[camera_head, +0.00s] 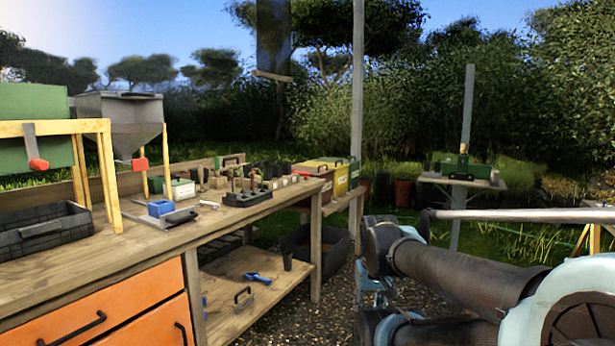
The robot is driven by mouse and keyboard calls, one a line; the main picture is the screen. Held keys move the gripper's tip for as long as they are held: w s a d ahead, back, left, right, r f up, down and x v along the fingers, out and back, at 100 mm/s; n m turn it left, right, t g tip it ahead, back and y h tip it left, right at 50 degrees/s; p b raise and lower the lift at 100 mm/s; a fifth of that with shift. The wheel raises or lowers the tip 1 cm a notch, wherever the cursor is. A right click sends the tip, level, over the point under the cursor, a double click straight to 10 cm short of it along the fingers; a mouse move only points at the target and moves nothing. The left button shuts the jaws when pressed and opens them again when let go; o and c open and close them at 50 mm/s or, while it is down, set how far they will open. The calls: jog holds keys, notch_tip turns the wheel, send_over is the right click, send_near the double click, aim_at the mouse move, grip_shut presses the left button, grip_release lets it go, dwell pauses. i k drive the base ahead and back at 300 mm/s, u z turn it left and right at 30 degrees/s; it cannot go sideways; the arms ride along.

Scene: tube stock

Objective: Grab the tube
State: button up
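I cannot tell for certain which thing is the tube. A dark tray (246,200) with several small upright pieces stands near the far end of the wooden workbench. Small dark and pale upright pots or blocks (284,170) stand behind it, too small to tell apart. My arm fills the lower right, well apart from the bench. A light-blue part below its bend (372,284) may be my gripper; its fingers are not clear, and I cannot tell if it is open or shut.
The wooden workbench (120,257) has orange drawers (110,312) and a lower shelf. A black crate (42,238), a grey hopper (120,112) and a blue box (160,208) stand on it. A metal post (357,120) rises beyond. Gravel lies between bench and arm.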

aim_at(278, 168)
jog(key=z, duration=0.2)
jog(key=i, duration=1.45)
jog(key=u, duration=0.35)
